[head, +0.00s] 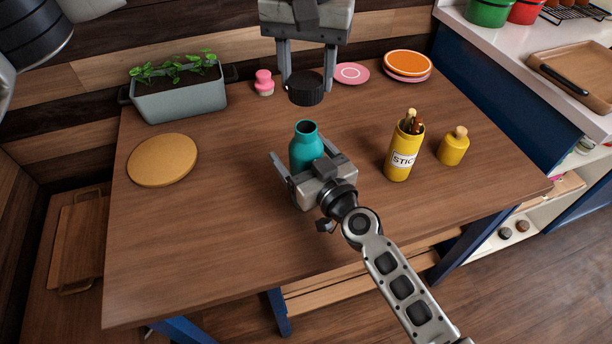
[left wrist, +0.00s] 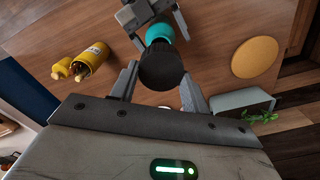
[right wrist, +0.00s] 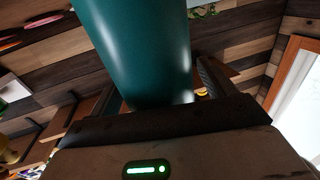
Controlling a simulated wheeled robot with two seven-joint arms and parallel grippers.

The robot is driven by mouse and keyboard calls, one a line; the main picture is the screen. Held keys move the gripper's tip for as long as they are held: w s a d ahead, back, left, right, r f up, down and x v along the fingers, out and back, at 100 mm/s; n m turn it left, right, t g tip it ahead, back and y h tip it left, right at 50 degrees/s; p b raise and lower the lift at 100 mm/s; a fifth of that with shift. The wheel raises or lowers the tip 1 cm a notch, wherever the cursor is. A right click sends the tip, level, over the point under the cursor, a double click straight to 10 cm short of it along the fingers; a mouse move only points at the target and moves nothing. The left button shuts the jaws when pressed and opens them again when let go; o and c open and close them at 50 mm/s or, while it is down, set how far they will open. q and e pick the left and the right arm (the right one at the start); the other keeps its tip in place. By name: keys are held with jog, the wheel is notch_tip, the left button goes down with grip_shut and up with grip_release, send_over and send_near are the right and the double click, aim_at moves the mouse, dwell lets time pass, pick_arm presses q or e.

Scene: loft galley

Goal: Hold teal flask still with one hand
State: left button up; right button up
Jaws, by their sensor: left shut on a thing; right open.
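The teal flask (head: 306,150) stands upright on the wooden table with its mouth uncovered. My right gripper (head: 303,160) is open, low around the flask, a finger on each side. In the right wrist view the flask (right wrist: 140,45) fills the space between the fingers; I cannot tell whether either finger touches it. My left gripper (head: 306,88) is shut on a black lid (head: 305,92) and holds it in the air above and beyond the flask. The lid also shows between the fingers in the left wrist view (left wrist: 161,68), partly covering the flask (left wrist: 160,33).
A yellow holder of sticks (head: 398,165) and a yellow bottle (head: 453,147) stand right of the flask. A round cork-coloured board (head: 162,160) lies left. A planter (head: 180,100), a pink stacked item (head: 264,84) and plates (head: 407,63) are at the back. The table's front left is clear.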

jog(key=shift+c, duration=0.3)
jog(key=c, duration=1.4)
pick_arm(q)
send_over(308, 126)
jog(key=shift+w+a+f, duration=0.1)
jog(key=shift+f, duration=2.45)
jog(key=shift+f, duration=0.85)
jog(key=shift+f, duration=0.55)
pick_arm(e)
grip_shut()
pick_arm(q)
jog(key=m, duration=0.6)
jog(key=shift+m, duration=0.3)
